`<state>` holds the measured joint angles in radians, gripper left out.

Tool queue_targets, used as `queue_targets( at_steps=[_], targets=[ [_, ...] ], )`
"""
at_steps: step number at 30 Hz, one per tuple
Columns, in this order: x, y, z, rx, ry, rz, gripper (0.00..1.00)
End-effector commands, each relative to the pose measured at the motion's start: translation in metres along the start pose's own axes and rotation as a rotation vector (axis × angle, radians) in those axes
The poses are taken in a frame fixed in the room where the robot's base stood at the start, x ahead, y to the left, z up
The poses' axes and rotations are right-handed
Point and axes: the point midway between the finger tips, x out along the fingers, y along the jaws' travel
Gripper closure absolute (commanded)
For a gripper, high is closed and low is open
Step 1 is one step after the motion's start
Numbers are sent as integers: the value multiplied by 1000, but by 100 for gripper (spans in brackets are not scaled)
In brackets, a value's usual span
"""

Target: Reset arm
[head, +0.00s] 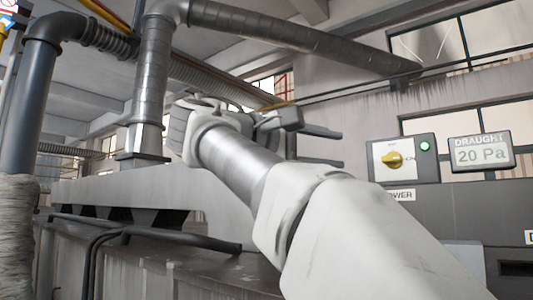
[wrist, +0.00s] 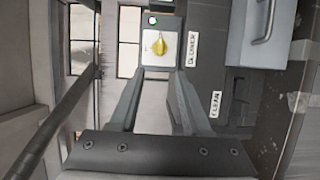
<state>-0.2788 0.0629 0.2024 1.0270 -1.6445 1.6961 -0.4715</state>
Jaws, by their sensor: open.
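My arm reaches from the lower right of the head view up to the middle. My gripper (head: 338,148) is raised there, its two grey fingers pointing right and apart. In the wrist view my gripper (wrist: 157,80) is open, with nothing between the fingers. A control box with a yellow rotary knob (wrist: 160,44) shows beyond the fingertips in the wrist view. The same yellow knob (head: 394,160) is to the right of my gripper in the head view, with a lit green lamp (head: 425,146) beside it. No contact with the box shows.
A display (head: 481,153) reading "DRAUGHT 20 Pa" is right of the box. A metal duct (head: 150,90) rises behind my arm, and a grey pipe (head: 300,40) crosses above. A long grey machine housing (head: 120,190) lies below left. A light grey box (wrist: 262,30) is at the wrist view's upper right.

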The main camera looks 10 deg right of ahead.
Motion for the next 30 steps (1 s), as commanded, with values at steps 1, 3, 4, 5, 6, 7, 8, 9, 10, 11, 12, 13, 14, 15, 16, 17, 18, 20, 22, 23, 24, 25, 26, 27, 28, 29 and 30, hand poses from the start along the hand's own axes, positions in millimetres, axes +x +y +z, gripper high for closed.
queue_targets(
  at_steps=[1, 3, 4, 5, 6, 7, 8, 9, 10, 11, 12, 13, 14, 15, 16, 17, 18, 20, 22, 23, 24, 25, 26, 27, 28, 29, 30],
  targets=[
    [-6, 0, -1, 0, 2, -1, 52],
    [-12, 0, 0, 0, 2, 0, 52],
    [-14, 0, 0, 0, 1, 0, 52],
    [-15, 0, 0, 0, 0, 0, 52],
    [-16, 0, 0, 1, 0, 0, 52],
    [-17, 0, 0, 1, -1, -1, 52],
    [-17, 0, 0, 1, -1, -1, 52],
    [-17, 0, 1, 1, -1, -1, 52],
    [-17, 0, 1, 1, -1, -1, 52],
    [-17, 0, 0, 1, -1, -1, 52],
    [-17, 0, 0, 1, -1, 0, 52],
    [-17, 0, 0, 1, -1, 0, 52],
    [-17, 0, 0, 1, -1, -1, 52],
    [-17, 0, 0, 1, -1, -1, 52],
    [-17, 0, 0, 1, -1, 0, 52],
    [-17, 0, 0, 1, -1, 0, 52],
    [-17, 0, 0, 1, -1, 0, 52],
    [-17, 0, 0, 1, -1, 0, 52],
    [-16, 0, 0, 0, 0, -1, 52],
    [-16, -1, 0, -1, 2, -2, 52],
    [-16, -2, 0, -3, 7, -6, 52],
    [-15, -5, 0, -6, 14, -12, 52],
    [-14, -8, 0, -10, 24, -19, 52],
    [-12, -14, -1, -17, 40, -34, 52],
    [-10, -20, -2, -25, 55, -49, 52],
    [-9, -28, -2, -31, 72, -66, 52],
    [-6, -40, -2, -40, 96, -95, 52]
  ],
)
